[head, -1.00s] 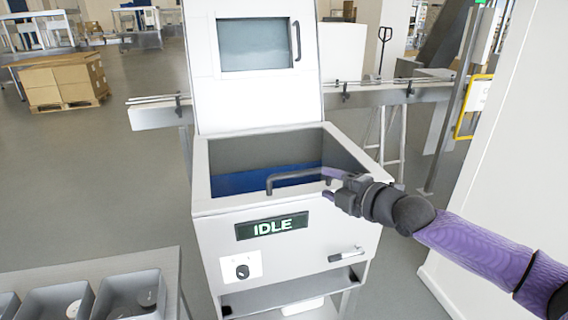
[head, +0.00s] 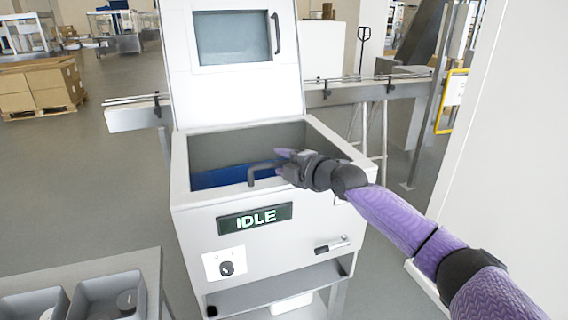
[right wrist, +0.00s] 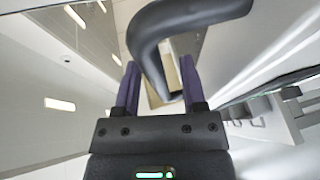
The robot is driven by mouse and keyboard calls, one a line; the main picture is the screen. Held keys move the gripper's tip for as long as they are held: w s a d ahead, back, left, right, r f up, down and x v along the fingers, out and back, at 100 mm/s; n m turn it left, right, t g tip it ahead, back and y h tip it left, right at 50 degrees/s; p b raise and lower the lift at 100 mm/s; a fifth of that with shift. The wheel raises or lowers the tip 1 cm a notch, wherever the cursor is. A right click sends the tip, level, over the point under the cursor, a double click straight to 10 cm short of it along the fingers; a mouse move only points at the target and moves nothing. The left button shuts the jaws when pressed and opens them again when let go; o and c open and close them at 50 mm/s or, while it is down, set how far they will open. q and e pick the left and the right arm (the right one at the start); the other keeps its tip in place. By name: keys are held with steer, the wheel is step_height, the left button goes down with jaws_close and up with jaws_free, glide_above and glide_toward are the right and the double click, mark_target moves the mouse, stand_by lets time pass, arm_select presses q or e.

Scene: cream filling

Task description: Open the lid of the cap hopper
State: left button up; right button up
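The cap hopper is a white box (head: 190,240) with a green "IDLE" display (head: 254,218). Its top shows a grey interior with blue at the bottom (head: 222,178); I cannot tell whether a clear cover lies over it. A white panel (head: 240,95) with a window and dark handle stands upright behind. In the right wrist view the bar (right wrist: 150,45) runs into the gap between the purple fingers (right wrist: 158,75), without a visible grip.
A lever (head: 332,246) and a knob (head: 226,268) are on the hopper's front. A table with grey bins (head: 108,297) stands at the lower left. A conveyor (head: 135,117) runs behind. A pale wall (head: 480,170) is close on the right.

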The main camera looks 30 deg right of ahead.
jaws_close()
stand_by(1.2)
